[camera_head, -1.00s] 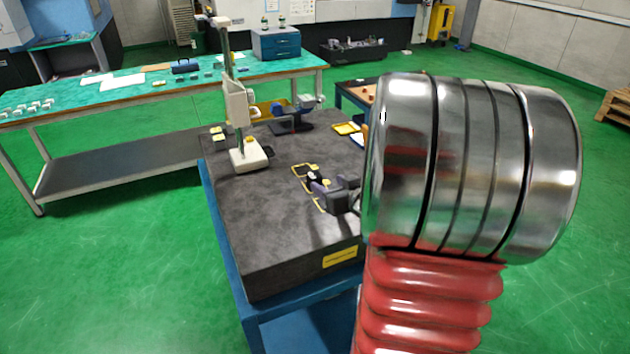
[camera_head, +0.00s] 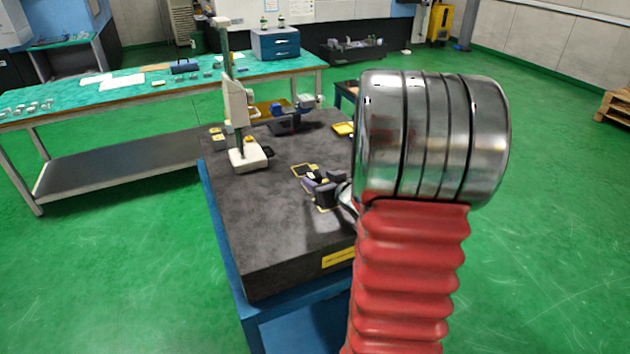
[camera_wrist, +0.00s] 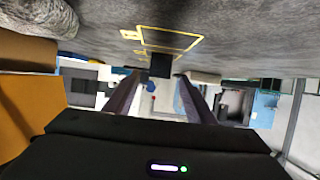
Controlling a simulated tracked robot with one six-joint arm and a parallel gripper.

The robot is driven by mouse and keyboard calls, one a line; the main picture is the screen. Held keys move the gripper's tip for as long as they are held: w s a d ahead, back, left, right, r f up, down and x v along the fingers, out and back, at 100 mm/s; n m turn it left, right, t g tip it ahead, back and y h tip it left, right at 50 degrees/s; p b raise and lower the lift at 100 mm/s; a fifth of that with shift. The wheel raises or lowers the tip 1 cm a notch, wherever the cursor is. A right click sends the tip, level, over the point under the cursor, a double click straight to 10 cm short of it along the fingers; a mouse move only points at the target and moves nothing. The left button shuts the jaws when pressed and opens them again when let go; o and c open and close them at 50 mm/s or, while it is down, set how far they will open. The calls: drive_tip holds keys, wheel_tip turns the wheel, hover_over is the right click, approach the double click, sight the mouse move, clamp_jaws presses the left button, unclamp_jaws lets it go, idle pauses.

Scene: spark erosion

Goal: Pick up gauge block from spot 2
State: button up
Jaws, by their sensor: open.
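A small dark block (camera_wrist: 160,66), which I take to be the gauge block, stands against the granite surface in the wrist view, where the granite is at the top. It sits between the tips of my gripper (camera_wrist: 159,80) or just beyond them; I cannot tell which. The two fingers are apart and not closed on it. In the head view my gripper (camera_head: 318,186) is low over the granite plate (camera_head: 285,225), among yellow-outlined spots. It hides most of the block there. One outlined spot (camera_head: 304,170) shows beyond my gripper, and its outline seems empty.
A white stand with a tall column (camera_head: 247,157) stands on the plate to the left of my gripper. A blue and grey instrument (camera_head: 285,122) and a yellow tray (camera_head: 344,129) are farther back. The plate's front left is clear.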

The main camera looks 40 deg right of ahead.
sight(317, 178)
drive_tip(key=shift+x, duration=2.5)
drive_tip(key=shift+f, duration=0.15)
drive_tip(key=shift+c, duration=0.5)
clamp_jaws()
